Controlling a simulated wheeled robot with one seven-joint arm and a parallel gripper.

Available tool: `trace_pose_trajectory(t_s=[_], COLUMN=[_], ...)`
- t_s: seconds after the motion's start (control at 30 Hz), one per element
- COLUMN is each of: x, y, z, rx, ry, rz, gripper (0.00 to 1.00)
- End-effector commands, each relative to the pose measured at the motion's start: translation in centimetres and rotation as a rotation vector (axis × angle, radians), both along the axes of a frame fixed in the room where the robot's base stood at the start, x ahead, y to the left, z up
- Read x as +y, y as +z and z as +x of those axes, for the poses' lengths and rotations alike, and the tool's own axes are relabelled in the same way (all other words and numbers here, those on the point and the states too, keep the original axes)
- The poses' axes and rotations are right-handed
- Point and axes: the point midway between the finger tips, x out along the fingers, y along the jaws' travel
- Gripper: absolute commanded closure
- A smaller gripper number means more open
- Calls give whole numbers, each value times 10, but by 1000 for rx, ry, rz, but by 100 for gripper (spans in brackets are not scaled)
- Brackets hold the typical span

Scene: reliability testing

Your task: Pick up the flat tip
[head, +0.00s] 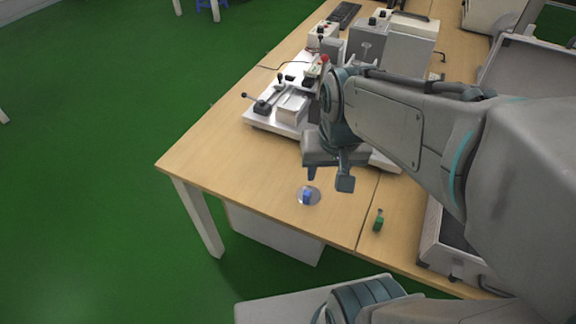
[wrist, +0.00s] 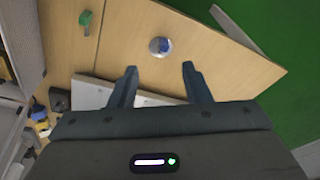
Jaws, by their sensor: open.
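A round silver disc (head: 314,201) with a small blue piece (head: 307,196) on it lies on the wooden table near its front edge. The disc also shows in the wrist view (wrist: 153,47), just beyond the gap between my fingertips. A small green piece (head: 378,220) lies to its right, and in the wrist view (wrist: 86,18) it is at the upper left. I cannot tell for sure which one is the flat tip. My gripper (head: 328,183) is open and empty, above the table close to the disc. Its two fingers show apart in the wrist view (wrist: 159,68).
A white test machine (head: 262,118) with levers stands behind my gripper. Grey boxes (head: 401,45) stand farther back. An open metal case (head: 432,246) is at the right, partly hidden by my arm. The table (head: 215,150) is clear to the left of the disc.

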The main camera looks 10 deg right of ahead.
Motion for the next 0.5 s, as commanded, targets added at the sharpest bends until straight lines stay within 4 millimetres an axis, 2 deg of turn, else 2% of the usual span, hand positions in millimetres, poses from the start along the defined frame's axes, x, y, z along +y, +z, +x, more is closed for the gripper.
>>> trace_pose_trajectory(t_s=[0.03,0.3,0.5], x=[0,1,0], y=[-16,-70,-98], z=[13,80,108], rx=[28,146,192], ry=[-42,-297,-417], rz=[10,43,44], gripper=[56,56,56])
